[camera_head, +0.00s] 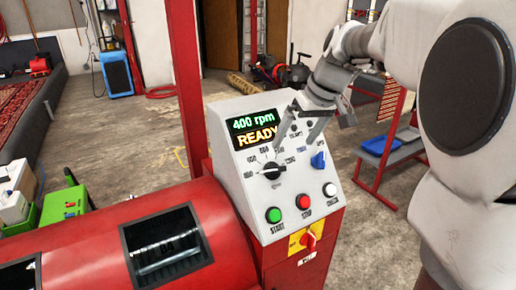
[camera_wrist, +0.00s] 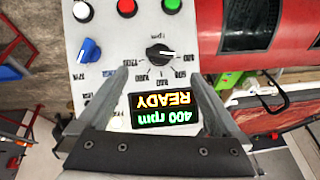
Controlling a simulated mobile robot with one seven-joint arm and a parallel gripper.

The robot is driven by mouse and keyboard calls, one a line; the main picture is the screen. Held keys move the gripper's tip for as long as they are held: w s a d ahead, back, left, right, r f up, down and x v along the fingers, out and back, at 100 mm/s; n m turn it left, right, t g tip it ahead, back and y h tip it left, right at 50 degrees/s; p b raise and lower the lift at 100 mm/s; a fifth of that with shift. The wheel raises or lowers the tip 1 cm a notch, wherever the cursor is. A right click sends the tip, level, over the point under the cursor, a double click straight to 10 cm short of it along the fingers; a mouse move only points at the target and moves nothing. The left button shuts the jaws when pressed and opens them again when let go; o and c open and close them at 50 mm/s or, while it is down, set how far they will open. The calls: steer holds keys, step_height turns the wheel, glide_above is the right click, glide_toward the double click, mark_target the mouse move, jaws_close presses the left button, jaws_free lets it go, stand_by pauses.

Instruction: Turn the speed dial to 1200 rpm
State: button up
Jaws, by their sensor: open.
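The black speed dial (camera_head: 272,170) sits on the white sloping control panel (camera_head: 236,188), with printed numbers around it. The display (camera_head: 255,129) above it reads "400 rpm" and "READY". My gripper (camera_head: 298,132) is in front of the panel's upper part, apart from the dial. In the wrist view the dial (camera_wrist: 160,55) lies beyond and between the two open fingers (camera_wrist: 158,75), with nothing held. The display (camera_wrist: 165,110) shows upside down between the fingers there. The dial's white mark points toward the right in the wrist view.
A blue knob (camera_head: 318,160) sits right of the dial. Below are a green START button (camera_head: 273,215), a red STOP button (camera_head: 303,202) and a white button (camera_head: 329,190). A red switch on yellow (camera_head: 310,240) is lower down. A red post (camera_head: 186,80) stands behind the panel.

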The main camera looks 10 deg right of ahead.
mark_target(277, 170)
steer(key=b+x, duration=0.1)
steer(key=x, duration=1.1)
steer(key=shift+c, duration=0.2)
steer(key=c, duration=1.3)
steer(key=shift+o, duration=0.2)
